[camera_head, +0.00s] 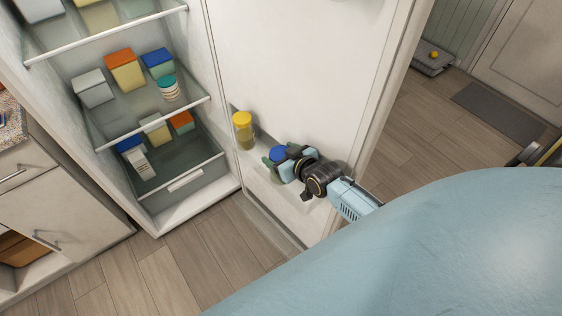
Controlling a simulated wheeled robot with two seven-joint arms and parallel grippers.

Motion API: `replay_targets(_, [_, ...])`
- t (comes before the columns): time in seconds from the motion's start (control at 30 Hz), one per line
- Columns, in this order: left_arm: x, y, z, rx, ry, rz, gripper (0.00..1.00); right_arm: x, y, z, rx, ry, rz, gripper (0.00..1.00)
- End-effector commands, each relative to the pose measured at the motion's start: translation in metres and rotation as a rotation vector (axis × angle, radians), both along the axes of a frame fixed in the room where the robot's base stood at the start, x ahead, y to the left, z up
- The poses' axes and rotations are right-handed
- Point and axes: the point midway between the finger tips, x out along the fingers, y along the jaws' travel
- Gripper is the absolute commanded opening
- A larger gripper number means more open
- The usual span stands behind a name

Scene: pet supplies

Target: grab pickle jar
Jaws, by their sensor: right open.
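A jar with a yellow lid and yellow-green contents (243,131) stands upright in the open fridge door's shelf (262,170). A blue-lidded jar (277,154) stands to its right in the same shelf. I cannot tell for certain which is the pickle jar. My right gripper (282,164) is open at the blue-lidded jar, its fingers overlapping the jar in the picture and partly hiding it. Whether the fingers touch the jar cannot be made out. My left gripper is not in view.
The fridge interior on the left has shelves (150,128) with several boxes and tubs. The fridge door (300,70) stands open behind my right gripper. Drawers (50,190) stand at the far left.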

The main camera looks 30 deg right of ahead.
Motion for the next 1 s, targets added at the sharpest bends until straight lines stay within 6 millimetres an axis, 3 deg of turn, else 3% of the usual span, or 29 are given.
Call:
replay_targets(0.07, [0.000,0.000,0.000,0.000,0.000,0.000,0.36,0.000,0.000,0.000,0.000,0.000,0.000,0.65])
replay_targets(0.5, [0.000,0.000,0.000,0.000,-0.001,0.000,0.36,0.000,0.000,0.000,0.000,0.000,0.000,0.07])
replay_targets(0.83, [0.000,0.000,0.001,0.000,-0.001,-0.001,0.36,0.000,0.001,0.003,0.000,-0.004,0.000,0.06])
replay_targets(1.0, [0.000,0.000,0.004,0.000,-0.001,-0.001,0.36,0.000,0.004,0.016,0.000,-0.006,0.000,0.06])
